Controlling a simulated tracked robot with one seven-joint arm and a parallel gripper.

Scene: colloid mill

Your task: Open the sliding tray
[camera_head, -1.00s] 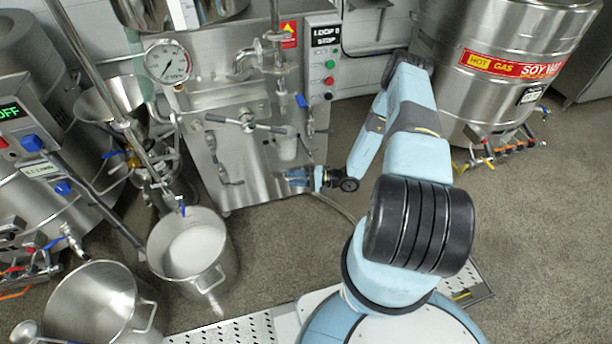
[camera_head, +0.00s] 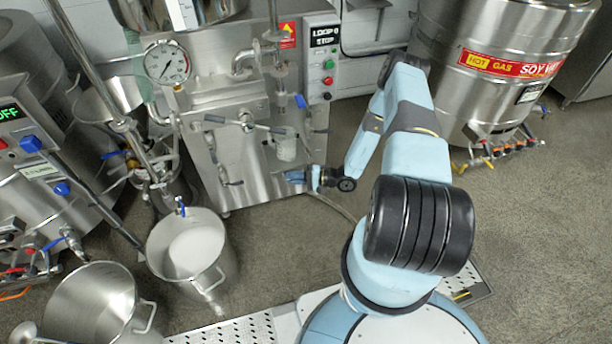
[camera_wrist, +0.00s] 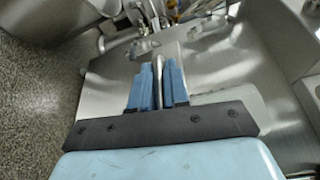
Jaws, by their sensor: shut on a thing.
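The stainless machine (camera_head: 245,185) stands at the centre of the head view. My gripper (camera_head: 294,177) is low at the right part of its front. In the wrist view my gripper's blue fingers (camera_wrist: 158,85) are closed around a slim upright metal bar (camera_wrist: 158,68), which looks like a handle. The fingers hide much of the bar. A smooth metal surface (camera_wrist: 110,75) spreads around the fingers. I cannot clearly pick out the sliding tray's edges in either view. A pale cup (camera_head: 286,149) is at the machine front, just above my gripper.
A lever handle (camera_head: 247,123) sticks out of the machine to the upper left of my gripper. A pot of white contents (camera_head: 190,248) and an empty pot (camera_head: 92,305) stand at left. A soy vat (camera_head: 500,75) stands at right. The floor (camera_head: 540,220) at right is clear.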

